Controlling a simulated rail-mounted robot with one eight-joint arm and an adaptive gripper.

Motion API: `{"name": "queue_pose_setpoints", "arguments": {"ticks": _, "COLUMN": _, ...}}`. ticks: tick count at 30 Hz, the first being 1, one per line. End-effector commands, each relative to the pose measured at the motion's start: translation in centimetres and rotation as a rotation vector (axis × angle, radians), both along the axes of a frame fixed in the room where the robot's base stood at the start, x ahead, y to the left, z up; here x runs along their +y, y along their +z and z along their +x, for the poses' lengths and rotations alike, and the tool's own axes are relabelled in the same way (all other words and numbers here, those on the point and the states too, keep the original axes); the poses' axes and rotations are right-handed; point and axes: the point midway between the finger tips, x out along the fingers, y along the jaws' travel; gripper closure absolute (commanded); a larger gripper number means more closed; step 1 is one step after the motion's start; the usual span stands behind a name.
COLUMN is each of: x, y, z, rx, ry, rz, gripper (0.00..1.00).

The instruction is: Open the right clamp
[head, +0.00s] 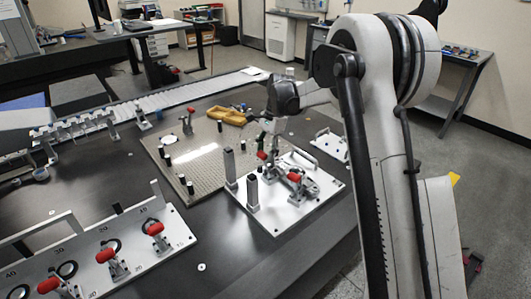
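A white fixture plate (279,226) lies near the right edge of the dark table. It carries two square grey posts and toggle clamps with red handles. One red handle (294,177) is at the right part of the plate, on a grey metal clamp body. Another red handle (262,155) is farther back and to the left. The clamps overlap in the view, so how far each is open is unclear. My gripper (268,132) hangs above the back of this plate, close behind the red handles. Its fingers are small and dark; their opening and any contact cannot be made out.
A perforated plate (200,163) with black pegs and a yellow-handled item (226,115) lies behind and left. A numbered white block (150,265) with red-handled clamps fills the front left. My arm covers the right side. Bare table shows between the fixtures.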

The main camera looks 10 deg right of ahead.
Motion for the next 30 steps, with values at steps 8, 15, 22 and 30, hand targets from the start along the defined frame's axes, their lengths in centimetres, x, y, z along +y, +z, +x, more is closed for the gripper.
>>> {"name": "queue_pose_setpoints", "arguments": {"ticks": 8, "x": 0.0, "y": -0.1, "z": 0.0, "rx": 0.0, "ry": 0.0, "rz": 0.001, "gripper": 0.48}}
{"name": "queue_pose_setpoints", "arguments": {"ticks": 15, "x": -0.1, "y": 0.7, "z": 0.1, "rx": 0.0, "ry": 0.0, "rz": 0.002, "gripper": 0.48}}
{"name": "queue_pose_setpoints", "arguments": {"ticks": 22, "x": -1.1, "y": 4.4, "z": 0.6, "rx": 0.0, "ry": 0.0, "rz": 0.002, "gripper": 0.48}}
{"name": "queue_pose_setpoints", "arguments": {"ticks": 30, "x": -2.3, "y": 9.2, "z": 1.2, "rx": 0.0, "ry": -0.002, "rz": 0.001, "gripper": 0.48}}
